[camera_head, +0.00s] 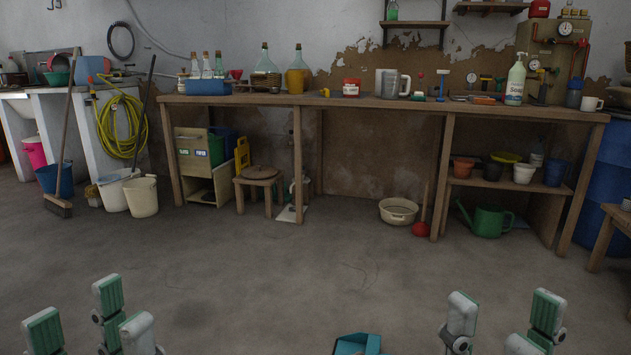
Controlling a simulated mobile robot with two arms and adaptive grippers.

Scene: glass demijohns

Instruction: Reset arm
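My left gripper (88,325) is at the lower left edge of the head view, over bare floor. Its green and pale fingers are spread apart with nothing between them. My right gripper (506,325) is at the lower right, also with its fingers spread and empty. Both are well short of the workbench and touch nothing that I can see. Their palms and most of the arms are out of the picture. On the long wooden workbench (365,101) stand a glass demijohn (265,63) and an amber-filled one (297,75), far from both grippers.
A cream basin (398,211), a red plunger (421,229) and a green watering can (486,221) stand low at the bench. Buckets (141,196) and a broom (58,206) are at left, a blue barrel (606,185) at right.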

